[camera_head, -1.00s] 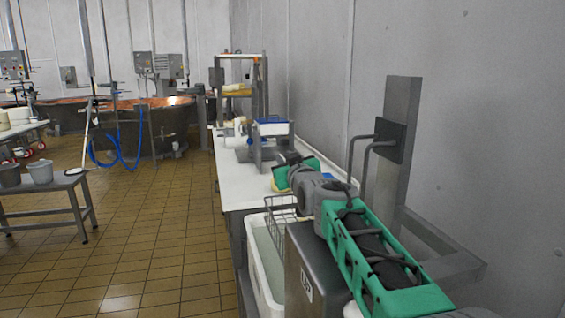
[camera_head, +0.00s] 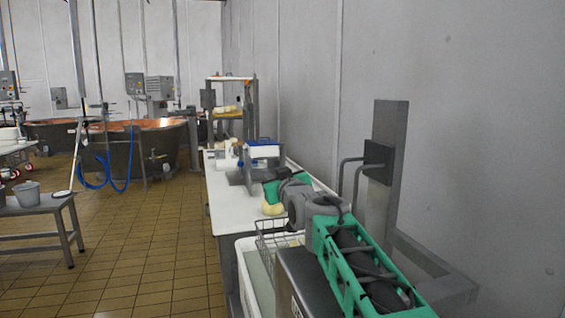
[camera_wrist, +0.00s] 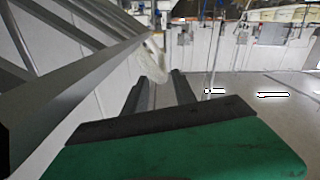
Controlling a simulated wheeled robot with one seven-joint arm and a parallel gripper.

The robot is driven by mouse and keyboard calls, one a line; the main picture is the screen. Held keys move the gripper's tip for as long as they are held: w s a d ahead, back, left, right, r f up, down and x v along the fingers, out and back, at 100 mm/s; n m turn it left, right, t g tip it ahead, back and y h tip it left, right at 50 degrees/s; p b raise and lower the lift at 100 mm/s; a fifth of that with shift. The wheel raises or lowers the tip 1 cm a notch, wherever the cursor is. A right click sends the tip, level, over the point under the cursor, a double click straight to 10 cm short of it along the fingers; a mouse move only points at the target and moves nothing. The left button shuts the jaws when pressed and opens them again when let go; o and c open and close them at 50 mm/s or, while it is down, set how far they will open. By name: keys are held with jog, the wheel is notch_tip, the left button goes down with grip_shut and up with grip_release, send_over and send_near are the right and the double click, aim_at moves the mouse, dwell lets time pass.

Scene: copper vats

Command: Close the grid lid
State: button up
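A wire grid (camera_head: 270,240), likely the grid lid, stands tilted up at the white tub (camera_head: 248,270) beside the worktable in the head view. Its lower part is partly hidden by a steel box and my arm. My arm reaches over the table, with its green wrist part beyond the grid; the fingers are hidden there. In the wrist view my gripper (camera_wrist: 162,76) shows two dark fingers apart, with nothing visible gripped between them. Grey bars (camera_wrist: 75,90) pass close on the left; I cannot tell whether they belong to the grid.
The white worktable (camera_head: 225,190) carries a pale round piece (camera_head: 271,209) and a blue-and-white box (camera_head: 262,149) on a stand. A grey post with pipes (camera_head: 388,160) stands at the right wall.

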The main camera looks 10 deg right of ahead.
jog(key=s+d+r, duration=0.1)
jog(key=s+r, duration=0.9)
jog(key=s, duration=0.4)
jog(key=shift+d+r, duration=0.25)
jog(key=shift+d, duration=0.1)
